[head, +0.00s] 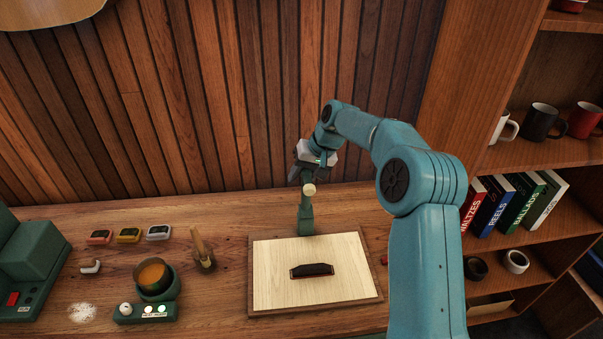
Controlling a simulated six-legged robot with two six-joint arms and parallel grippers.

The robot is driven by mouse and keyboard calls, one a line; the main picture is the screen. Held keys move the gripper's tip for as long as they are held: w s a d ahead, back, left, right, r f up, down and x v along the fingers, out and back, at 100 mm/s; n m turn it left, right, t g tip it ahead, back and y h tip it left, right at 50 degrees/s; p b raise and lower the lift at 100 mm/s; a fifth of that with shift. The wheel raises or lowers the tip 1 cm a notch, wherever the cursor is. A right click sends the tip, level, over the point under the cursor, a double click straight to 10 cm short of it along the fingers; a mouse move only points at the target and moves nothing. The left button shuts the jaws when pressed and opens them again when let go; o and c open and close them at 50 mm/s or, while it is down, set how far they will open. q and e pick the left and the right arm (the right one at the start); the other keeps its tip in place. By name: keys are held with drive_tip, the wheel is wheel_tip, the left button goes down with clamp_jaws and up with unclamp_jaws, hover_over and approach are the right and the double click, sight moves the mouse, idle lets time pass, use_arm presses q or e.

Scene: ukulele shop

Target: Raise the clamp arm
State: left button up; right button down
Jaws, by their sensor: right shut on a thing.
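The clamp stands at the back edge of a pale board, with a green post (306,215) and a cream round knob (309,190) near its top. My right gripper (307,176) is at the top of the clamp, shut on the clamp arm, whose exact tilt is hard to make out behind the fingers. A dark bridge-like piece (312,270) lies on the pale board (275,300), in front of the clamp and apart from it. My left gripper does not show.
Left of the board are a wooden-handled tool (201,247), a pot with amber contents (153,275), a green control box (146,312) and several small coloured devices (128,235). A shelf with books (500,205) and mugs (541,122) stands at right. A plank wall rises behind.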

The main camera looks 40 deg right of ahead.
drive_tip(key=shift+w+d, duration=0.25)
drive_tip(key=shift+w, duration=0.05)
drive_tip(key=shift+g, duration=0.4)
drive_tip(key=c, duration=1)
unclamp_jaws()
drive_tip(key=shift+o, duration=1.1)
drive_tip(key=shift+w+d+f, duration=0.1)
drive_tip(key=shift+w, duration=0.05)
drive_tip(key=shift+s+r, duration=0.2)
drive_tip(key=shift+r, duration=0.2)
drive_tip(key=d+v, duration=0.1)
drive_tip(key=v, duration=1)
drive_tip(key=shift+a, duration=0.1)
